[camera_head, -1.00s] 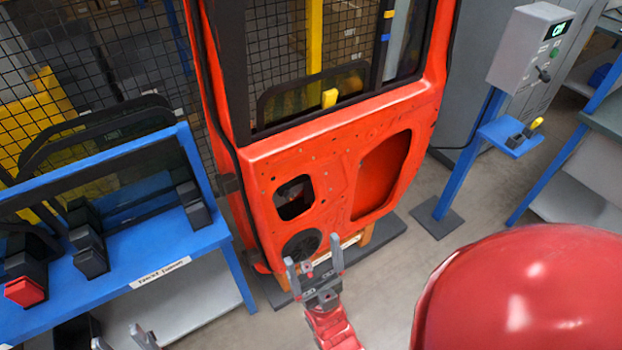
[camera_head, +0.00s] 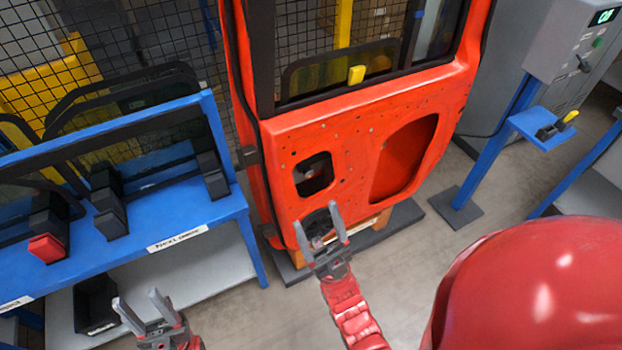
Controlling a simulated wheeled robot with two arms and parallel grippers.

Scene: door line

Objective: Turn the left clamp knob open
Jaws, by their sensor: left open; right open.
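A yellow knob-like piece (camera_head: 357,74) sits at the bottom of the window opening in the orange door (camera_head: 345,145). I cannot tell whether it is the left clamp knob, and no other clear clamp knob shows on the door. My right gripper (camera_head: 318,221) is open and empty, with its fingers pointing up in front of the door's lower left part, over a round dark opening. I cannot tell whether it touches the door. My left gripper (camera_head: 139,300) is open and empty at the lower left, in front of the blue rack (camera_head: 190,220), well away from the door.
The rack carries black blocks, a red block (camera_head: 47,248) and dark glass panes. A black bin (camera_head: 95,303) sits on its lower shelf. A grey control box (camera_head: 570,42) stands right, above a blue shelf holding a yellow-tipped tool (camera_head: 568,118).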

